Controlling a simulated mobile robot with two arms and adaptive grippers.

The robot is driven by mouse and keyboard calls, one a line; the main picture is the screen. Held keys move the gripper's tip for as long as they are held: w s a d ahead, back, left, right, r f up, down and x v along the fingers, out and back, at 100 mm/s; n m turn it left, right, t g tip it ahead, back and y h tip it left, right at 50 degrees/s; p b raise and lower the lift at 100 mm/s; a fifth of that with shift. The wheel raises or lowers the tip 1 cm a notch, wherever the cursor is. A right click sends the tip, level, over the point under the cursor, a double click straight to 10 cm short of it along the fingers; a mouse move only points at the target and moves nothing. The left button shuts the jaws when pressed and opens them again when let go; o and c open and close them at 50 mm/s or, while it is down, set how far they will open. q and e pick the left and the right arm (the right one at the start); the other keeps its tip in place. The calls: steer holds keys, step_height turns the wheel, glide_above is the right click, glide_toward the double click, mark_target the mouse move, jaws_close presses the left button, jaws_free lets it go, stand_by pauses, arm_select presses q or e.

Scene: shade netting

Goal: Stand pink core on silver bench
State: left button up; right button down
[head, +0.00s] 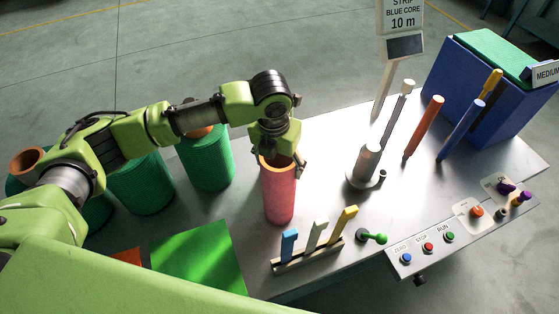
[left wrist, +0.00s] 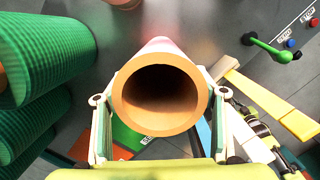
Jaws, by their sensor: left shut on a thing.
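The pink core (head: 278,196) is an upright hollow tube with an orange-brown rim, at the middle of the silver bench (head: 330,148). Its lower end appears at the bench surface; I cannot tell whether it touches. My left gripper (head: 281,160) is above it and shut on its upper part. In the left wrist view the core's open mouth (left wrist: 160,97) faces the camera, with a finger of the left gripper (left wrist: 158,128) on each side. My right gripper is not in view.
Green netting rolls (head: 207,158) stand left of the core. A rack with blue, white and yellow tags (head: 308,256) is close in front right. A metal post on a round base (head: 366,165), an orange rod (head: 424,128) and a blue rod (head: 461,130) stand to the right. Buttons (head: 428,246) line the front edge.

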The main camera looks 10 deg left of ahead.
arm_select(q)
steer(key=o, duration=2.1)
steer(key=shift+f, duration=0.1)
step_height(320, 180, up, 12)
steer(key=s+b, duration=0.1)
steer(key=b, duration=0.1)
steer(key=shift+s+a, duration=0.15)
steer(key=shift+s, duration=0.25)
